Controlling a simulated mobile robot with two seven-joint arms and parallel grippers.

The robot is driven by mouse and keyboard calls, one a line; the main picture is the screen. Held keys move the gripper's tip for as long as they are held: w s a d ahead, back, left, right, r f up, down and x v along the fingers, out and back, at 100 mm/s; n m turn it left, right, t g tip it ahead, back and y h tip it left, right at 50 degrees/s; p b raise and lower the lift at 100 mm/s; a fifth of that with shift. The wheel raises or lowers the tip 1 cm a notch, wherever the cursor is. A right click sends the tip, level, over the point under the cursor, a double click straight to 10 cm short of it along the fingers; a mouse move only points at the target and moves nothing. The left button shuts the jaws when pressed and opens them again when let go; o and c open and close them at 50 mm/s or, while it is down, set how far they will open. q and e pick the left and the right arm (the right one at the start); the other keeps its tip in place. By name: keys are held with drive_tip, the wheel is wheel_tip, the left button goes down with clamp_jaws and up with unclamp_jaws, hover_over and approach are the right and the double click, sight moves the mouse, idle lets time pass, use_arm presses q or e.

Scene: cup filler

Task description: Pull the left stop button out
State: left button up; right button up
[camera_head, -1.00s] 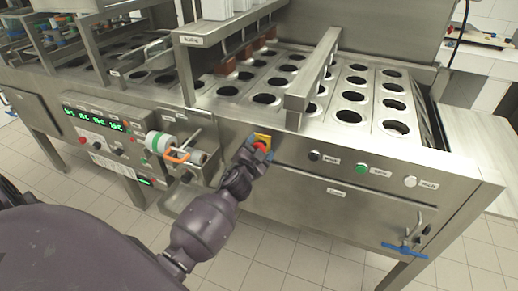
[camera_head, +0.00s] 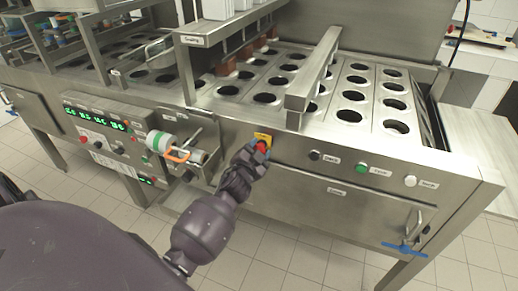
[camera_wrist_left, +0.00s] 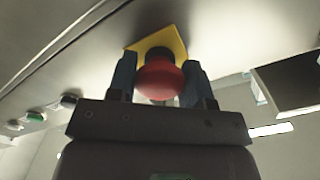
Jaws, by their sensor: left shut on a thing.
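The left stop button is a red mushroom knob (camera_wrist_left: 160,78) on a yellow plate (camera_wrist_left: 158,42), fixed to the front steel panel of the machine. In the head view the red knob (camera_head: 261,146) shows partly, with the yellow plate (camera_head: 264,137) behind it. My left gripper (camera_head: 259,150) is at the button, its fingers on both sides of the red knob; it also shows in the left wrist view (camera_wrist_left: 160,82). It is shut on the knob. The fingers hide part of the knob in the head view. My right gripper is not in view.
To the right on the same panel are a black button (camera_head: 314,155), a green button (camera_head: 361,168) and a white button (camera_head: 410,181). A white-and-green roll (camera_head: 160,142) with an orange handle juts out to the left. A blue-handled valve (camera_head: 404,249) is lower right.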

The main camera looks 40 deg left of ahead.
use_arm(q)
drive_tip(key=o, duration=1.3)
drive_tip(key=shift+s, duration=0.15)
drive_tip(key=shift+s, duration=0.1)
drive_tip(key=v, duration=1)
drive_tip(key=shift+s+p, duration=0.3)
drive_tip(key=shift+f, duration=0.1)
